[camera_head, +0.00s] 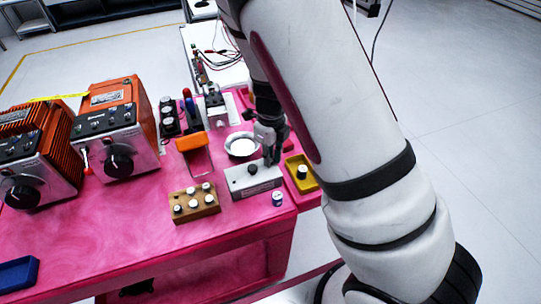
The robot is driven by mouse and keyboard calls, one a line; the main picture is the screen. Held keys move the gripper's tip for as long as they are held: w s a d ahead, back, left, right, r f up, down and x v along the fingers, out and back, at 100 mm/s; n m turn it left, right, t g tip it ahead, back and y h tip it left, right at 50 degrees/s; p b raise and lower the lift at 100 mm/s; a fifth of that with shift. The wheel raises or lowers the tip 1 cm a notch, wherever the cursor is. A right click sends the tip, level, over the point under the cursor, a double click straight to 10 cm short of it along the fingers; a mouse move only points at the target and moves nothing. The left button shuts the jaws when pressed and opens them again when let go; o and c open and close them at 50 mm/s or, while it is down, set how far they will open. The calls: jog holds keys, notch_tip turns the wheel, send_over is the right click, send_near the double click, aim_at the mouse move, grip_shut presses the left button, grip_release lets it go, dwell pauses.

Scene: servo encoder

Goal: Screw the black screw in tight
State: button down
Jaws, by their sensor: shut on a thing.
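My gripper (271,158) points down at the back right part of a pale grey box (240,187) near the table's right end. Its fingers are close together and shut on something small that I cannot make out. A small black round piece (253,169), perhaps the black screw, shows on top of the box, just left of the fingertips. Whether the fingertips touch the box is too small to tell.
A yellow tray (291,165) holding a dark-topped piece (302,172) stands right of the box. A wooden block with several knobs (183,212), an orange-topped stand (190,142), a white dish (241,153) and a small white cylinder (277,199) are close by. The pink table's (110,235) front left is mostly clear.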

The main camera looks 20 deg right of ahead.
jog(key=m, duration=0.4)
jog(key=shift+m, duration=0.3)
jog(key=c, duration=1.4)
grip_release()
jog(key=shift+c, duration=0.2)
jog(key=shift+c, duration=0.4)
jog(key=shift+r+p, duration=2.4)
jog(key=shift+r, duration=1.35)
jog(key=shift+r, duration=0.1)
